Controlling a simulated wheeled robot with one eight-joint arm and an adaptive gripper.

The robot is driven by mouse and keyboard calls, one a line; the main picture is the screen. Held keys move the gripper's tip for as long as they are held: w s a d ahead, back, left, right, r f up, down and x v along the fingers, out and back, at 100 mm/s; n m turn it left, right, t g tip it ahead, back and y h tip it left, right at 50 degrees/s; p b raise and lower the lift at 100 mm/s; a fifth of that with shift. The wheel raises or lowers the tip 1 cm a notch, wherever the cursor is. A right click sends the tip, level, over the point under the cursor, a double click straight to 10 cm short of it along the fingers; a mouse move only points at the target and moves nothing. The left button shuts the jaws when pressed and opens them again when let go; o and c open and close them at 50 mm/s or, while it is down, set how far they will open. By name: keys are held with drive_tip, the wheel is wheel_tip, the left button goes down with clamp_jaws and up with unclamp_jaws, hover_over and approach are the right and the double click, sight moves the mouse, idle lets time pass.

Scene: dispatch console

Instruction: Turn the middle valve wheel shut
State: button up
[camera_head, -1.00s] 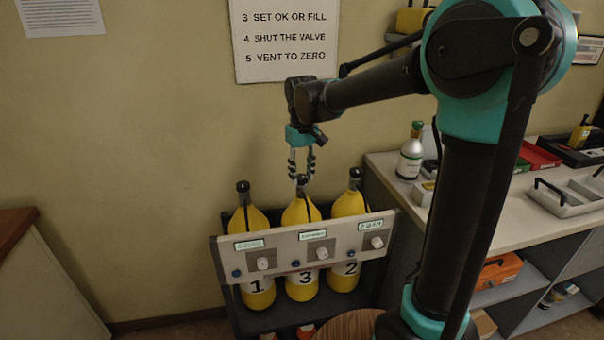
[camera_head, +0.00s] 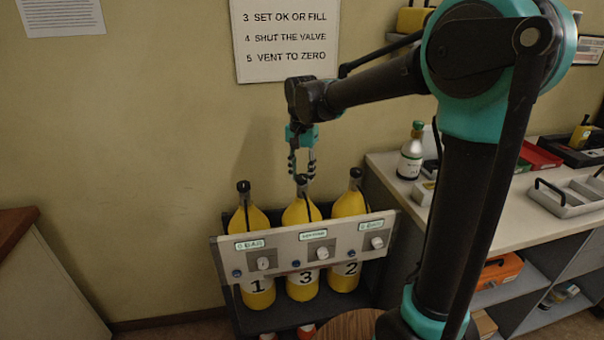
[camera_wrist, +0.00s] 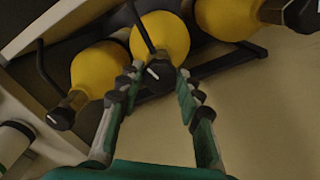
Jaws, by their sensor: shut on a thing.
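The middle cylinder (camera_head: 303,211) is yellow, numbered 3, and stands in the rack between cylinders 1 and 2. Its black valve wheel (camera_wrist: 157,75) has a white mark that points to the upper left in the wrist view. My gripper (camera_head: 302,178) points down above this cylinder. In the wrist view my gripper (camera_wrist: 158,82) has its fingers on both sides of the wheel and is shut on it.
Cylinder 1 (camera_head: 249,219) and cylinder 2 (camera_head: 350,203) stand close on either side, with black valve wheels of their own. A grey panel (camera_head: 283,246) with knobs and small displays crosses the rack front. A counter (camera_head: 480,212) with a bottle (camera_head: 411,152) is at right.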

sight(302, 177)
drive_tip(key=shift+m, duration=1.7)
drive_tip(key=o, duration=1.2)
drive_tip(key=shift+c, duration=0.2)
wheel_tip(302, 177, up, 12)
